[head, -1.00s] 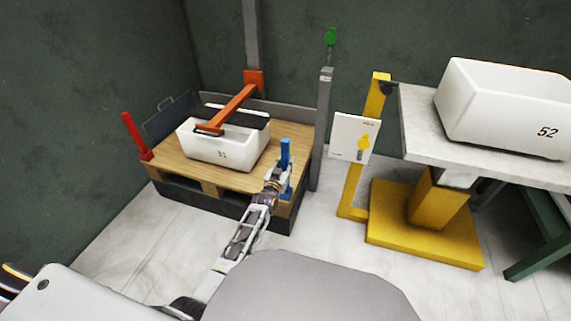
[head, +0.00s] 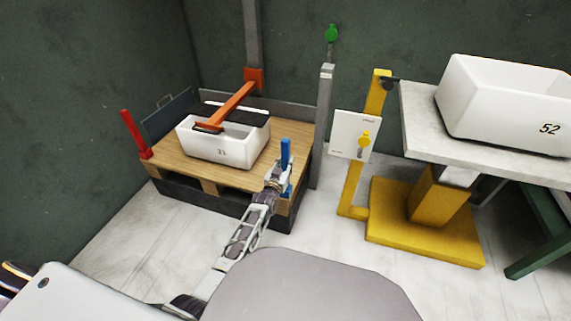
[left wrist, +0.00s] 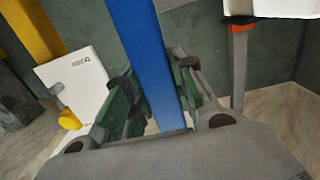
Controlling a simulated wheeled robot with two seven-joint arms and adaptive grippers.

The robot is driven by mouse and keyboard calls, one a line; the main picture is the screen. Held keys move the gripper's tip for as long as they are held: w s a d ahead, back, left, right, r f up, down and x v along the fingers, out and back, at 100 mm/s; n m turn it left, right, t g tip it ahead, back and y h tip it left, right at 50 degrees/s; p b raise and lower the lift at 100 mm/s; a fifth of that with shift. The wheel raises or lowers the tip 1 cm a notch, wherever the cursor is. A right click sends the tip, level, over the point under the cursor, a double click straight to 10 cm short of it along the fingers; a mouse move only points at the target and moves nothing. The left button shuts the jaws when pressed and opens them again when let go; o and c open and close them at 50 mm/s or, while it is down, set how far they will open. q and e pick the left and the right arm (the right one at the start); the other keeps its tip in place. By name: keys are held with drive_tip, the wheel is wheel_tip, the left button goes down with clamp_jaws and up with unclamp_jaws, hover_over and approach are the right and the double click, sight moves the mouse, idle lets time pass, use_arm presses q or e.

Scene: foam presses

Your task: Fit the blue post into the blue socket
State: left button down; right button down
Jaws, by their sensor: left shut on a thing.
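The blue post (head: 286,152) stands roughly upright at the near right corner of the wooden pallet (head: 205,178). My left gripper (head: 277,178) is shut around it. More blue shows just below the gripper at that corner; I cannot tell whether it is the post's lower part or the blue socket, nor whether the post is seated. In the left wrist view the blue post (left wrist: 142,45) runs between the dark green finger pads of my left gripper (left wrist: 155,95), and its lower end is hidden behind the gripper body. My right gripper is not in view.
A white bin (head: 222,150) stands on the pallet under an orange bar (head: 232,103). A red post (head: 134,134) is at the left corner. A grey post (head: 323,125), a white panel (head: 352,135) and a yellow stand (head: 425,225) are to the right.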

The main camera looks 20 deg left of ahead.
use_arm(q)
drive_tip(key=shift+f+b, duration=0.6)
drive_tip(key=shift+f, duration=0.3)
idle(0.4)
drive_tip(key=c, duration=1.1)
unclamp_jaws()
drive_tip(key=shift+f, duration=0.1)
drive_tip(key=shift+s, duration=0.15)
drive_tip(key=s, duration=1.1)
drive_tip(key=shift+s+a+r, duration=0.2)
drive_tip(key=shift+s+r, duration=0.15)
